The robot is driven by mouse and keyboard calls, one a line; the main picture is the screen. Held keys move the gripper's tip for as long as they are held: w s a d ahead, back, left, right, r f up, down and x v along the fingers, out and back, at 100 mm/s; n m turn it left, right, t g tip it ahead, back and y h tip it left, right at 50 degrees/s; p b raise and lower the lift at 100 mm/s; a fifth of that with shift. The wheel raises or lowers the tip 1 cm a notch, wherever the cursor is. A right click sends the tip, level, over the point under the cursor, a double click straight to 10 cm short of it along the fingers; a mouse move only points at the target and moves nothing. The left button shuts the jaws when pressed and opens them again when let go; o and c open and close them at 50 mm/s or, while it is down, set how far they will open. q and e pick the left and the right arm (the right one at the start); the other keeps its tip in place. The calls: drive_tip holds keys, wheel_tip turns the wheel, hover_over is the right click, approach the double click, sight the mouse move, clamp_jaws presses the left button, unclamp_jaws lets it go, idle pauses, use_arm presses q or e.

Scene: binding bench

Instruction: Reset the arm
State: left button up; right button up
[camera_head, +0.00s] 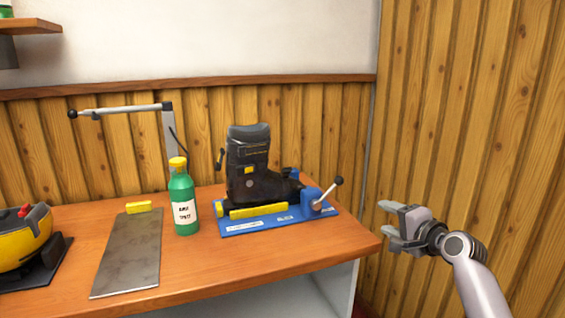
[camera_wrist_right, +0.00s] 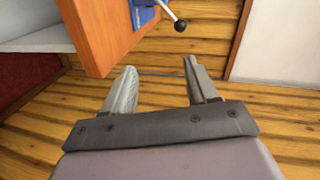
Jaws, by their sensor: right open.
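My right gripper (camera_head: 388,224) is open and empty, off the right end of the bench in the head view. In the right wrist view its two fingers (camera_wrist_right: 158,82) are spread apart with nothing between them. My right arm comes in from the lower right of the head view. My left gripper is not in view. The wooden bench (camera_head: 200,275) stands to the left of the right gripper, and its edge (camera_wrist_right: 95,35) shows at the upper left in the wrist view.
A black ski boot (camera_head: 258,187) stands in a blue fixture (camera_head: 265,225) with a ball-ended lever (camera_head: 329,191) near the bench's right end. A green bottle (camera_head: 183,205), a metal plate (camera_head: 130,255) and a yellow device (camera_head: 20,245) are further left. A wood-panelled wall (camera_head: 440,120) rises behind my gripper.

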drive_tip(key=s+a+f+n+g+h+p, duration=0.1)
drive_tip(key=s+f+n, duration=0.3)
drive_tip(key=s+f, duration=0.6)
drive_tip(key=s+a+f+n+g+h+p, duration=0.1)
drive_tip(key=s+f+n+g+h, duration=0.15)
drive_tip(key=s+f, duration=0.7)
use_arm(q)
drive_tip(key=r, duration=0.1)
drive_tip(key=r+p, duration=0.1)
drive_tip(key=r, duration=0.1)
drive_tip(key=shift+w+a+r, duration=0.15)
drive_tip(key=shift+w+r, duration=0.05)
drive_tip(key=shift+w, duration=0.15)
use_arm(e)
drive_tip(key=s+a+f+n, duration=0.1)
drive_tip(key=s+f+n, duration=0.2)
drive_tip(key=s, duration=0.6)
drive_tip(key=s+a+f+n, duration=0.2)
drive_tip(key=s+f+n, duration=0.2)
drive_tip(key=s, duration=0.6)
drive_tip(key=shift+s+n, duration=0.25)
drive_tip(key=shift+n, duration=0.4)
